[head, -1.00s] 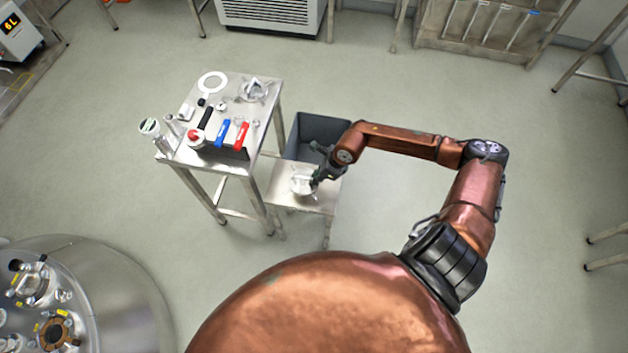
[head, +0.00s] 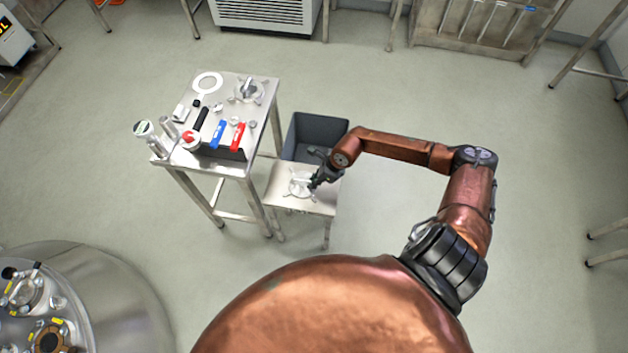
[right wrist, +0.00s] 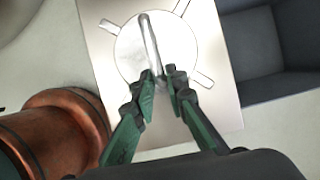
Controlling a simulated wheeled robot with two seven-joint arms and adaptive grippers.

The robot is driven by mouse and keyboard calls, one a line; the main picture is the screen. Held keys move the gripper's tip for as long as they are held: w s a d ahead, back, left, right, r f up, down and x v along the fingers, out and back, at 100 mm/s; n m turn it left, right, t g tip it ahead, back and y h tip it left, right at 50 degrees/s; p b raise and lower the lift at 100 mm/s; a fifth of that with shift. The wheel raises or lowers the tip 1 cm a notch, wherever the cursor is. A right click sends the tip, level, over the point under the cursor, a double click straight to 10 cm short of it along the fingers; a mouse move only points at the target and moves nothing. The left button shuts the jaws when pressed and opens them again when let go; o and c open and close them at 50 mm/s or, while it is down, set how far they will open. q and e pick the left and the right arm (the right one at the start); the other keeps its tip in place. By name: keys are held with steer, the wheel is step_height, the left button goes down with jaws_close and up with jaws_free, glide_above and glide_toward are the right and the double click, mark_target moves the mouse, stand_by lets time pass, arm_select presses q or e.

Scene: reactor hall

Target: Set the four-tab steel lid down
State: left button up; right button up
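The four-tab steel lid (head: 299,184) lies flat on the small low steel table (head: 283,203). In the right wrist view the lid (right wrist: 178,45) is a bright disc with a raised bar handle (right wrist: 150,42). Several tabs show around its rim; the near part is hidden behind my fingers. My right gripper (head: 313,182) is at the handle's near end. In the right wrist view its green fingers (right wrist: 162,86) stand apart, one on each side of the bar, with a gap between them. My left gripper is not in view.
A grey open bin (head: 318,130) stands directly behind the low table. A taller steel table (head: 262,95) at left holds a white ring, red and blue tools, jars and another lid-like fitting (head: 248,90). A round steel vessel (head: 110,290) is at lower left. Floor to the right is clear.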

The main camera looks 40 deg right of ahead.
steer(key=o, duration=0.3)
steer(key=shift+o, duration=0.2)
steer(key=shift+r, duration=0.25)
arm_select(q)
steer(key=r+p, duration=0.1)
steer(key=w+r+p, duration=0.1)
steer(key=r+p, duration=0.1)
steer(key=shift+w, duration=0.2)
arm_select(e)
steer(key=v, duration=1.2)
